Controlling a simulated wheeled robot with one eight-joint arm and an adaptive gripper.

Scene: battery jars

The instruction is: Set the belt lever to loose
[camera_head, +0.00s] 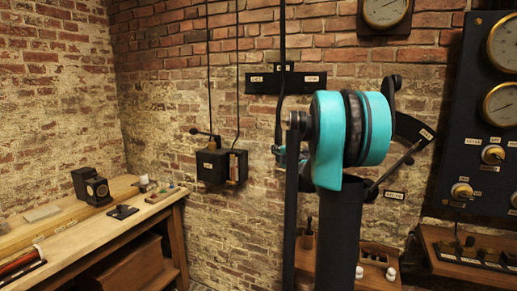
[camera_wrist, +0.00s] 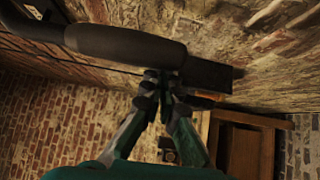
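The belt lever (camera_head: 282,62) appears as a dark rod hanging in front of a black wall plate (camera_head: 287,83) with two small labels, too small to read surely. In the wrist view its thick dark grip (camera_wrist: 125,45) lies across the upper left. My gripper (camera_wrist: 163,78) has its fingertips drawn together at the edge of the grip, near its lower end. I see nothing between the fingers, and cannot tell if they touch the grip. In the head view my arm hides most of the gripper; a teal part shows by the rod's lower end.
A black box (camera_head: 221,166) with cables is on the brick wall to the left. A wooden bench (camera_head: 95,225) with small items stands at left. A dark panel (camera_head: 478,110) with gauges and knobs is at right, with a shelf of jars (camera_head: 375,256) low behind my arm.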

